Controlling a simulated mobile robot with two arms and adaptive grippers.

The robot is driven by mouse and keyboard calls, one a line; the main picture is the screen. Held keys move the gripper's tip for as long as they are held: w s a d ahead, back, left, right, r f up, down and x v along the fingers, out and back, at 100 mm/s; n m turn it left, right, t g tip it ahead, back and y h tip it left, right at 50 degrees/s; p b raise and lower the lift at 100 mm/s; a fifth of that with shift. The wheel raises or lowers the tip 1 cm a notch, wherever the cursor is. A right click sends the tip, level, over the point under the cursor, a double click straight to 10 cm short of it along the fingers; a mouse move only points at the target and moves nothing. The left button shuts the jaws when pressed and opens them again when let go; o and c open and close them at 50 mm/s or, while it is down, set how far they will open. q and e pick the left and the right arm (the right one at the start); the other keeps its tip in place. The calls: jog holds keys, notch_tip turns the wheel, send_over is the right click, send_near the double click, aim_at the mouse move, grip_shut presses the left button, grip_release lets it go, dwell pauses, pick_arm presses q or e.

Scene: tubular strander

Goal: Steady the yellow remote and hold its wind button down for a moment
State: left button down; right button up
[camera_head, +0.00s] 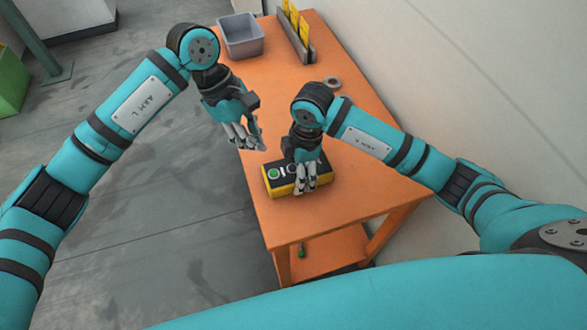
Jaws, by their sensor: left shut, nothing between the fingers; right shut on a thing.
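The yellow remote (284,189) lies on the orange table near its front left part. It has a dark top face with a green round button (274,174) at its left end and lighter marks beside it. My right gripper (305,190) is over the remote's right part and shut on it, hiding some of its top. My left gripper (250,143) is shut and empty, held in the air by the table's left edge, up and left of the remote. I cannot read the button labels, so I cannot tell which is the wind button.
The orange table (350,200) has a grey bin (241,35) at its far left corner and a rack with yellow cards (297,30) at the back. A grey ring (332,83) lies near the right edge. A pale wall (450,80) stands close along the right side.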

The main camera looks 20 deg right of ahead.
pick_arm(q)
jog(key=s+d+r+n+g+h, duration=0.4)
jog(key=s+d+r+n+h, duration=0.1)
jog(key=s+d+r+h, duration=0.5)
jog(key=w+d+r+n+t+h, duration=0.1)
jog(key=w+r+n+t+h, duration=0.4)
jog(key=r+n, duration=0.55)
jog(key=w+d+r+n+t+h, duration=0.1)
jog(key=w+r+n+t+h, duration=0.45)
jog(key=n, duration=0.75)
jog(key=w+a+f+n+t+y, duration=0.35)
jog(key=n+t+y, duration=0.2)
jog(key=n, duration=0.65)
jog(key=w+a+f+n+t+y, duration=0.2)
jog(key=w+f+n+t+y, duration=0.25)
jog(key=n, duration=0.65)
jog(key=s+a+f+n+g+y, duration=0.2)
jog(key=s+f+n+g+y, duration=0.1)
jog(key=f, duration=0.4)
jog(key=s+a+f+n+g+y, duration=0.2)
jog(key=s+f+n+g+y, duration=0.2)
jog(key=s+f+n+g, duration=0.1)
notch_tip(320, 180, down, 4)
jog(key=shift+s+r+n, duration=0.25)
jog(key=shift+s+n, duration=0.6)
jog(key=shift+s, duration=0.15)
